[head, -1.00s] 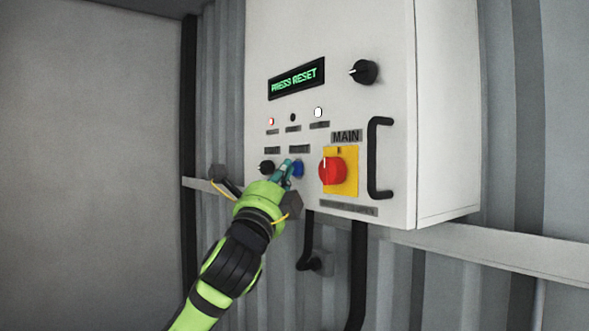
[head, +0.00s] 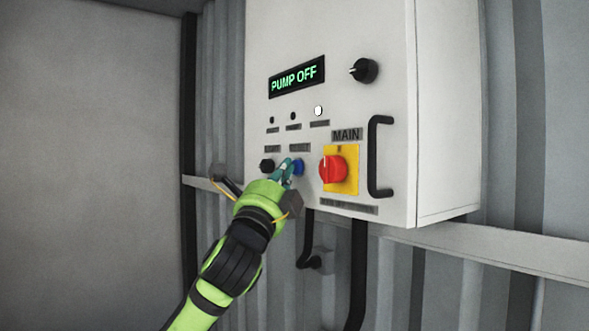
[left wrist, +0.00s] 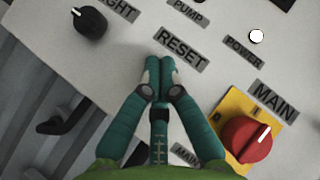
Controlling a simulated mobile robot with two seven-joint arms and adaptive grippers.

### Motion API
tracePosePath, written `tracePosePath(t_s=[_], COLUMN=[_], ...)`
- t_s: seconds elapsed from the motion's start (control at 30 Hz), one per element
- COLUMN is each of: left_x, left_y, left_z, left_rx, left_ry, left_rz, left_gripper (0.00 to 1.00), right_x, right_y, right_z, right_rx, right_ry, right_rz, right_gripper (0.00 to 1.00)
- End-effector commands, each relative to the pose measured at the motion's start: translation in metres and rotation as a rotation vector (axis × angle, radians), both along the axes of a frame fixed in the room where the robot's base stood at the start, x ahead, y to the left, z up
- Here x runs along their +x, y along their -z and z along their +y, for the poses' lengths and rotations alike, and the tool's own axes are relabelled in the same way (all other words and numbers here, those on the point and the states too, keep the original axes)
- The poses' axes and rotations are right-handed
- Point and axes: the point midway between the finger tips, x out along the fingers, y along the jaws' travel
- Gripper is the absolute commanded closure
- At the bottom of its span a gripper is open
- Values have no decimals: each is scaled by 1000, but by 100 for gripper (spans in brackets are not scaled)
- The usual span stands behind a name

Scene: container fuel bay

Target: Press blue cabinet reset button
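The white control cabinet (head: 340,100) hangs on the corrugated wall. Its display (head: 297,76) reads "PUMP OFF" in green. The blue reset button (head: 298,167) sits below a small label, left of the red main switch (head: 333,169). My left gripper (head: 288,168) is at the button, its teal fingers overlapping it. In the left wrist view the fingers (left wrist: 157,66) are together, with their tips just under the "RESET" label (left wrist: 182,49); they hide the button there. Contact with the button cannot be told for sure. My right gripper is not in view.
A black knob (head: 267,166) is left of the button, and another (head: 364,71) is at the upper right. A black handle (head: 380,158) stands out at the cabinet's right. The white lamp (head: 318,111) is lit. Black cables (head: 357,275) hang below.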

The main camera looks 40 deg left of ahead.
Motion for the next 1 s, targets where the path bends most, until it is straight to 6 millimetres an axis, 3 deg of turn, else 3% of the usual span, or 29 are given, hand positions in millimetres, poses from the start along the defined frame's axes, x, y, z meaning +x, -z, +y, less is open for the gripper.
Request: tracePosePath(t_s=[0.53, 1.0], left_x=[-12, -53], left_y=[1, 2], left_z=[4, 16], left_rx=[2, 2], left_ry=[-2, -5], left_rz=[-1, 0], left_gripper=[100, 100], right_x=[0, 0], right_y=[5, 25], right_z=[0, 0], right_rx=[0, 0], right_ry=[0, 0], right_rz=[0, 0], right_gripper=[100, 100])
